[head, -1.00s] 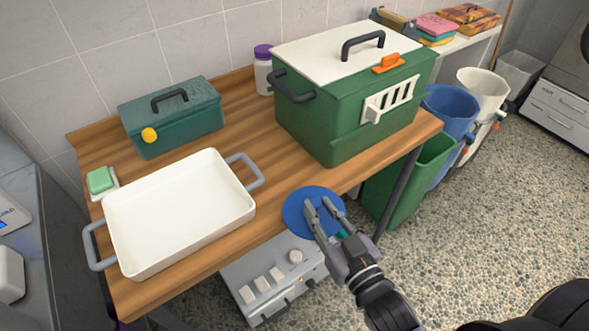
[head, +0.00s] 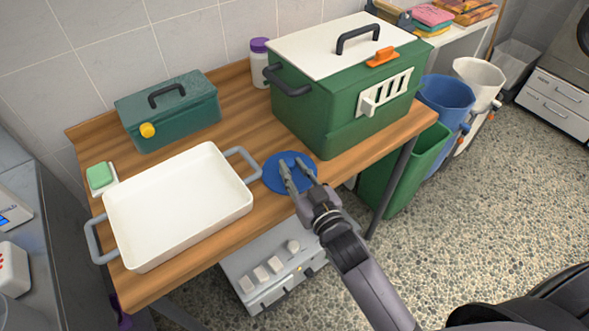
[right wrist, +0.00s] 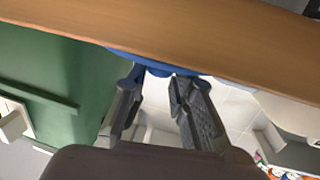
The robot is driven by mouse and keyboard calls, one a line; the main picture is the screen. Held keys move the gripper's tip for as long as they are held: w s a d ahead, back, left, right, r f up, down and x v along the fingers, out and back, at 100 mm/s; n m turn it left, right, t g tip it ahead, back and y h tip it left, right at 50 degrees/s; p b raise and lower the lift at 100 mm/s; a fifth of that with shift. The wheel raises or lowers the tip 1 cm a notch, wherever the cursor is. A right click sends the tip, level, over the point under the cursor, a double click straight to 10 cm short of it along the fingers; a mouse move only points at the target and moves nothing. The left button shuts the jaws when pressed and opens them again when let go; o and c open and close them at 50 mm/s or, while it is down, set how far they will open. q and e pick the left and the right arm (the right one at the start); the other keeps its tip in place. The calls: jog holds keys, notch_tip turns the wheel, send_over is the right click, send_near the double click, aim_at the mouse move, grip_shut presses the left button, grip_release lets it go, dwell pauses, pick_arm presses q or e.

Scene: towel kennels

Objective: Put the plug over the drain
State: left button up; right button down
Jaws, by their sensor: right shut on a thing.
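The plug is a flat round blue disc (head: 273,180) with a small blue knob. In the head view it is between the white basin and the green box, over the table's front part. My right gripper (head: 294,166) is shut on the knob, one finger on each side. In the right wrist view the plug (right wrist: 158,67) shows as a blue strip at the fingertips (right wrist: 157,86), against the wooden table. I cannot tell whether the disc touches the table. No drain can be made out in either view; the basin (head: 180,200) shows a plain white floor. My left gripper is out of view.
The green box (head: 330,120) with a white lid stands close right of the plug. The basin's grey handle (head: 244,163) is close on its left. A teal toolbox (head: 170,115), a purple-capped jar (head: 260,65) and a green soap (head: 99,176) stand on the wooden table (head: 240,120).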

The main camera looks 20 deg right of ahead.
jog(key=shift+f, duration=0.15)
jog(key=c, duration=1.3)
grip_release()
jog(key=shift+c, duration=0.2)
